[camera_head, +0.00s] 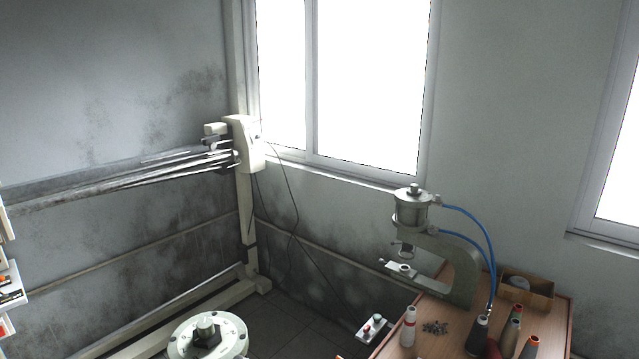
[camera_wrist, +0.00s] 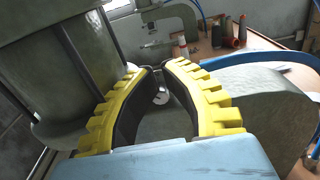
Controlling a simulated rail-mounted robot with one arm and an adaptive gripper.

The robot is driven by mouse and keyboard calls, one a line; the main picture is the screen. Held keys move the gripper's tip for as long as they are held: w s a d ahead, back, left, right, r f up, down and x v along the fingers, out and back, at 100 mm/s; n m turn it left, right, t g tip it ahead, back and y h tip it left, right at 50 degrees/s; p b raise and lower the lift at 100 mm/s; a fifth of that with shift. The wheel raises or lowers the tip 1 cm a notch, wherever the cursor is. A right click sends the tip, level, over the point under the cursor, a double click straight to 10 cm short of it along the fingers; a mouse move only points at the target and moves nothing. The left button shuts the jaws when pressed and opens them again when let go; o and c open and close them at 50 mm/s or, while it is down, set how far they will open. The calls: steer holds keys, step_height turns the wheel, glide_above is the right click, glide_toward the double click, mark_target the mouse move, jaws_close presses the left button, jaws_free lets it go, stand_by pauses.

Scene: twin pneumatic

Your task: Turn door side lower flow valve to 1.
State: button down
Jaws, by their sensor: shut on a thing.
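In the wrist view my gripper (camera_wrist: 160,66), with yellow-backed black fingers, is closed in around a small pale round knob (camera_wrist: 161,96), which looks like a flow valve. The fingers hide most of it, and its scale or setting cannot be read. A large grey cylinder (camera_wrist: 85,65) stands close on the left of the fingers. A blue hose (camera_wrist: 265,60) curves on the right over a grey rounded body (camera_wrist: 265,110). In the head view my gripper and this valve do not show.
In the head view a grey C-frame press (camera_head: 462,272) with blue hoses (camera_head: 480,226) stands on a wooden table (camera_head: 405,335). Thread cones (camera_head: 408,326), a brown box (camera_head: 535,290) and a button box (camera_head: 373,329) are near it. A round flanged plate (camera_head: 180,342) is at bottom left.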

steer(key=shift+s+d+f, duration=0.1)
steer(key=shift+s+d, duration=0.05)
steer(key=b+v, duration=0.3)
steer(key=v, duration=0.3)
steer(key=shift+r, duration=0.35)
steer(key=shift+r, duration=0.1)
stand_by(0.4)
